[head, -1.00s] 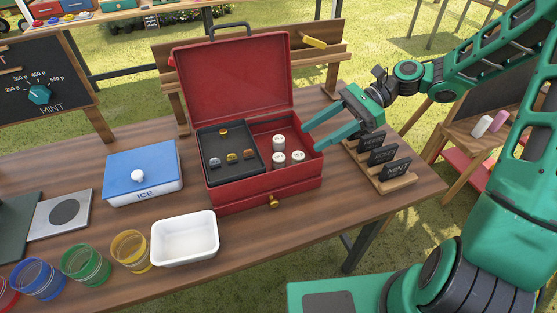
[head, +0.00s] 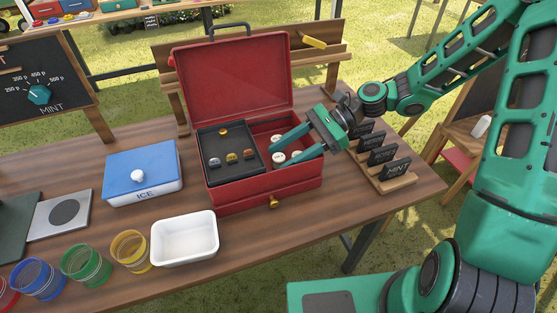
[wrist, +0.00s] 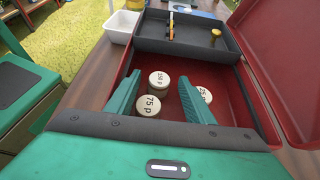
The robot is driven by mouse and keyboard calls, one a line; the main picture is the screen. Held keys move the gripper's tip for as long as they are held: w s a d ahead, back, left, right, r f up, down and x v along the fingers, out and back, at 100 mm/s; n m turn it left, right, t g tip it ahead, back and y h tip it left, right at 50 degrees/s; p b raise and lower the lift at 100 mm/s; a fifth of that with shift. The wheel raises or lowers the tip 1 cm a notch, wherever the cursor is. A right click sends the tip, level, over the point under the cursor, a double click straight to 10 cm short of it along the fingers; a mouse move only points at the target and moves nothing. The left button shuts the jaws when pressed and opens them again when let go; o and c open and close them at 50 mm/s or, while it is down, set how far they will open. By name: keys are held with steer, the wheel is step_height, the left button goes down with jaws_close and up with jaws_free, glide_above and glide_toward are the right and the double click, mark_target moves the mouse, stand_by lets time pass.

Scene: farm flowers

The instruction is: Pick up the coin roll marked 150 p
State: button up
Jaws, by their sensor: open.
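The coin roll marked 150 p (wrist: 159,79) is a pale cylinder standing upright in the red cash box (wrist: 105,103). In the head view it is the front-left roll (head: 278,157). The roll marked 75 p (wrist: 149,106) stands beside it, nearer my wrist. A third roll (wrist: 204,95), its mark partly hidden, stands on the lid side. My gripper (head: 275,159) is open and reaches in from the right. In the wrist view its fingers (wrist: 159,80) lie on either side of the 150 p and 75 p rolls. I cannot tell whether either finger touches a roll.
The box's raised lid (head: 233,83) stands behind. A dark coin tray (head: 228,137) fills its left part. A rack of dark signs (head: 398,182) stands right of the box. A white tub (head: 185,257) and blue ice box (head: 120,188) are to the left.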

jaws_close()
